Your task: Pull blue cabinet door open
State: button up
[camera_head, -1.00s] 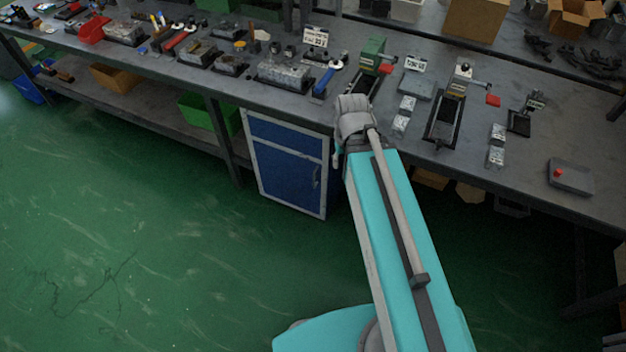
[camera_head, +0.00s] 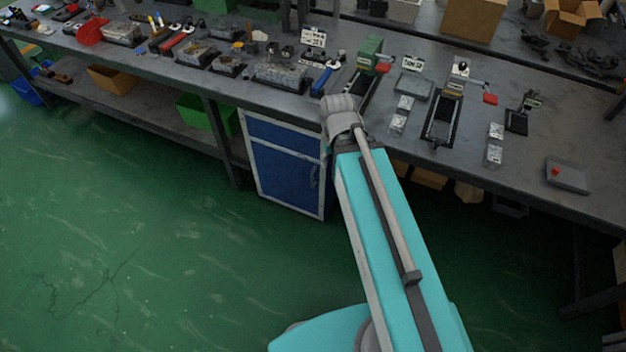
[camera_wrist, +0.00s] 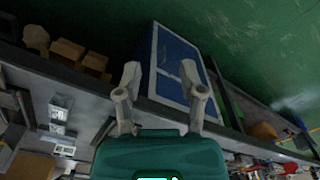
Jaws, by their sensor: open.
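The blue cabinet (camera_head: 287,163) stands under the workbench in the head view, with a pale frame, an upper blue panel and a lower blue door (camera_head: 283,178). The door looks shut, and a dark upright handle (camera_head: 315,177) sits near its right edge. In the wrist view the cabinet (camera_wrist: 172,58) appears turned, beyond the fingers. My gripper (camera_wrist: 160,82) is open there, its two fingers spread and empty. The right finger overlaps the cabinet in the picture but I cannot see contact. In the head view my arm hides the gripper's fingers.
The workbench (camera_head: 520,180) above carries vises, trays and tools. A green bin (camera_head: 195,112) and a cardboard box (camera_head: 112,78) sit on the lower shelf to the left. The green floor in front of the cabinet is clear.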

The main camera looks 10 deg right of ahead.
aim_at(312, 178)
jog(key=w+f+t+b, duration=0.2)
jog(key=w+f+b, duration=0.9)
jog(key=f+b, duration=0.6)
jog(key=w+f+t+b, duration=0.2)
jog(key=w+f+b, duration=1)
jog(key=f+b, duration=0.4)
jog(key=shift+w+a+f+t+b, duration=0.2)
jog(key=shift+a+f+t+b, duration=0.15)
jog(key=shift+b, duration=0.5)
jog(key=shift+d+f, duration=0.1)
jog(key=shift+f, duration=0.1)
jog(key=b+x, duration=1.2)
jog(key=x, duration=0.1)
jog(key=shift+f+b, duration=0.3)
jog(key=shift+b, duration=0.05)
jog(key=shift+c, duration=0.3)
grip_shut()
